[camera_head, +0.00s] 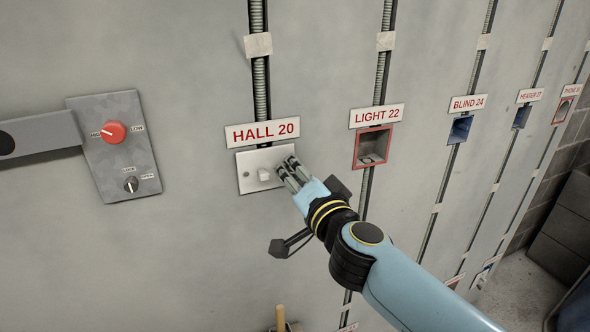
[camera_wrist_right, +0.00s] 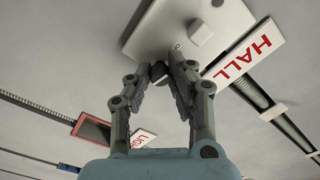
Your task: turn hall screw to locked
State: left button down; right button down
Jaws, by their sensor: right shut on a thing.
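The HALL 20 plate (camera_head: 250,178) is a pale wall plate with a raised white rocker (camera_head: 264,174) under the red-lettered HALL 20 label (camera_head: 262,132). My right gripper (camera_head: 290,172) reaches in from the lower right to the plate's right side. In the right wrist view, its two fingers (camera_wrist_right: 172,74) close around a small dark piece, the hall screw (camera_wrist_right: 158,70), at the plate's edge. The white rocker (camera_wrist_right: 200,32) stands beside it, apart from the fingers. The fingers hide most of the screw, so its setting cannot be read. My left gripper is not in view.
A grey control panel (camera_head: 125,175) with a red knob (camera_head: 114,132) and a small switch is at left. The red LIGHT 22 box (camera_head: 373,147) is right of my gripper. Ribbed conduits run up the wall. The wall below the plate is mostly clear.

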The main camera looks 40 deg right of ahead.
jog(key=m, duration=0.3)
jog(key=shift+m+p, duration=0.3)
jog(key=shift+p, duration=0.1)
jog(key=m, duration=0.3)
jog(key=shift+m, duration=0.3)
jog(key=m, duration=0.4)
jog(key=shift+m, duration=0.3)
jog(key=shift+f+m, duration=0.1)
jog(key=shift+m, duration=1.7)
jog(key=c, duration=1.2)
grip_release()
jog(key=v, duration=1.2)
